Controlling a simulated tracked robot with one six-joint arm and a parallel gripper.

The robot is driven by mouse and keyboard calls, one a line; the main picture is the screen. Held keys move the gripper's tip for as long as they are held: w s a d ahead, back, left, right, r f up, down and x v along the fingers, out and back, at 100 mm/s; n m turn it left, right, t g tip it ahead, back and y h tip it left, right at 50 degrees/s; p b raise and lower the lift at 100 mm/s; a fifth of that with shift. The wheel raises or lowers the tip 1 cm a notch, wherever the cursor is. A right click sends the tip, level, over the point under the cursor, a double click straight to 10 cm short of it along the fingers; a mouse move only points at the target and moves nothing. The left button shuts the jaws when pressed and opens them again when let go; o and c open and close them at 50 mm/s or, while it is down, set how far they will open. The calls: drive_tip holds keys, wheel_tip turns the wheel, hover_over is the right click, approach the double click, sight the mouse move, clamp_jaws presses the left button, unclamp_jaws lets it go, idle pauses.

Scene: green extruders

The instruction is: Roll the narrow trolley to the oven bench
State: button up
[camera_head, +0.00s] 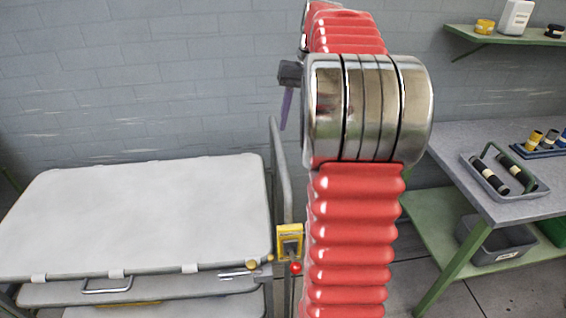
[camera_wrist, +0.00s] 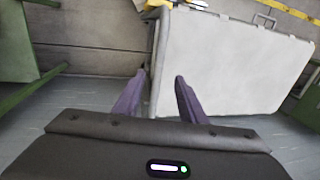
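A trolley (camera_head: 150,272) with a pale covered top and lower shelves stands at the left in the head view. Its upright grey push handle (camera_head: 279,175) rises at its right end, partly hidden by my arm. The trolley's pale top (camera_wrist: 235,62) also fills the upper right of the wrist view. My gripper (camera_wrist: 160,76) has its two purple fingers spread apart, with the trolley's grey end rail showing beyond and between them. I cannot tell how far the rail is from the fingertips. In the head view one purple finger (camera_head: 287,107) shows near the handle's top. No oven is visible.
A grey-topped bench (camera_head: 470,150) with green legs stands at the right. It bears a grey tray (camera_head: 500,185) with black cylinders. A grey bin (camera_head: 497,243) sits on its lower shelf. A green wall shelf (camera_head: 510,36) hangs above. A yellow box (camera_head: 290,240) is at the trolley's right end.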

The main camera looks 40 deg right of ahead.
sight(283, 165)
drive_tip(key=f, duration=0.4)
drive_tip(key=w+a+f, duration=0.1)
drive_tip(key=f, duration=0.4)
drive_tip(key=a+f, duration=0.1)
drive_tip(key=f, duration=0.3)
drive_tip(key=shift+w+a+f, duration=0.15)
drive_tip(key=shift+w+f, duration=0.1)
clamp_jaws()
drive_tip(key=shift+a, duration=0.1)
idle(0.4)
